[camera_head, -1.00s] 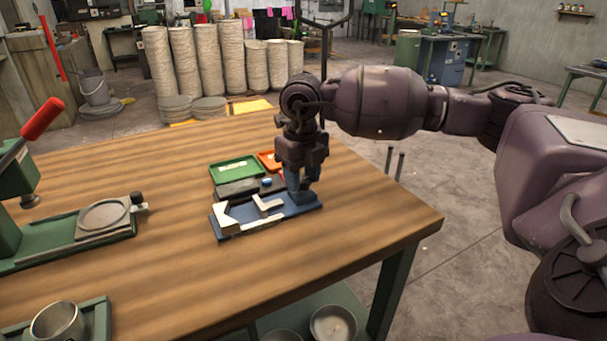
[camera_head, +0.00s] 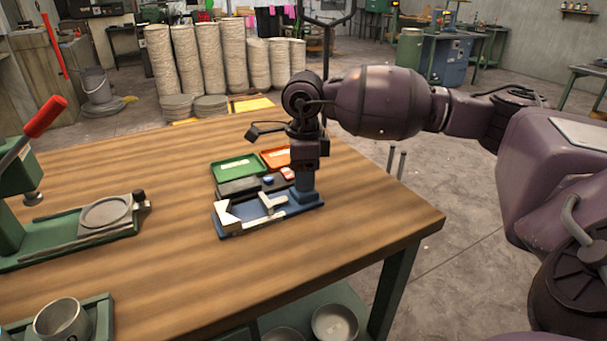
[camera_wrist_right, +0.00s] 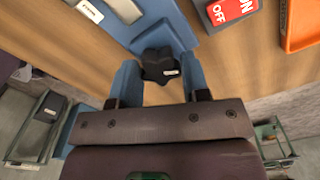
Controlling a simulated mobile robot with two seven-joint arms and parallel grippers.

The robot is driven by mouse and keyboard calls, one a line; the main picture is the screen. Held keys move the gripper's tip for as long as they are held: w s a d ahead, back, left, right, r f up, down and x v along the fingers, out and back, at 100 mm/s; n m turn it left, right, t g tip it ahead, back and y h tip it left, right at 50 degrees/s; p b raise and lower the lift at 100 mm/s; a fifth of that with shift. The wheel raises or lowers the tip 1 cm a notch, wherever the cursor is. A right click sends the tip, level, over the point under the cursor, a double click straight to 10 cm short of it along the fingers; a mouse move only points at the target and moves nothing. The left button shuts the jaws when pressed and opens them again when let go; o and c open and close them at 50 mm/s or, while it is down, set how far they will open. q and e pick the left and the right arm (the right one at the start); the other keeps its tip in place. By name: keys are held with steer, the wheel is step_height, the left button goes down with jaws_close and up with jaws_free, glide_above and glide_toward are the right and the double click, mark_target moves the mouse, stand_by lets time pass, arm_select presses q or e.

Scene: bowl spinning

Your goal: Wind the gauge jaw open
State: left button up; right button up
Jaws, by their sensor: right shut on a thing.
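The gauge (camera_head: 240,229) is a blue base on the wooden table with a white fixed jaw (camera_head: 229,215) at its left and a white sliding jaw (camera_head: 268,203) apart from it, with a gap between them. My right gripper (camera_head: 304,194) points down at the gauge's right end. In the right wrist view, its blue fingers are shut on a black lobed knob (camera_wrist_right: 160,68), one on each side. The fingers hide the knob in the head view. My left gripper is not in view.
A green tray (camera_head: 236,168) and an orange tray (camera_head: 276,158) lie behind the gauge. A green press with a red lever (camera_head: 46,117) stands at the left. A metal cup (camera_head: 60,322) is at the front left. The table's right edge is close to my right gripper.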

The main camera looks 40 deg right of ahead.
steer(key=n, duration=0.3)
steer(key=shift+n, duration=1)
steer(key=shift+b, duration=0.3)
steer(key=o, duration=0.9)
steer(key=shift+r, duration=0.55)
step_height(320, 180, up, 10)
steer(key=shift+f+p, duration=0.1)
steer(key=shift+p, duration=0.8)
